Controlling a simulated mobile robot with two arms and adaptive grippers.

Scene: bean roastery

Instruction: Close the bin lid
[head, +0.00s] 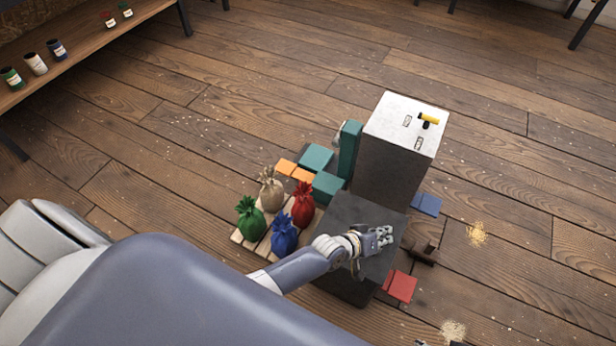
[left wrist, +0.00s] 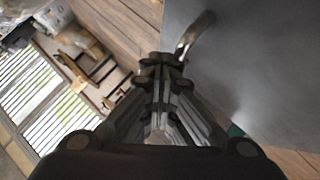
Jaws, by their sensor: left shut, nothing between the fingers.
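The bin (head: 348,292) is a dark grey box on the wooden floor. Its flat grey lid (head: 362,208) lies over the top in the head view; I cannot tell whether a gap is left under it. My left gripper (head: 384,237) is over the lid's right part, fingers together and empty. In the left wrist view the shut fingertips (left wrist: 162,68) are beside the large grey lid panel (left wrist: 255,70). A curved metal handle (left wrist: 196,36) shows just past them; whether they touch it is unclear. My forearm hides part of the bin.
A taller grey box with a white top (head: 390,122) stands right behind the bin. Several tied sacks, one green (head: 250,216), stand on a pallet (head: 238,239) to the left. Teal blocks (head: 316,158) and red pieces (head: 402,286) lie nearby. Floor at the right is mostly clear.

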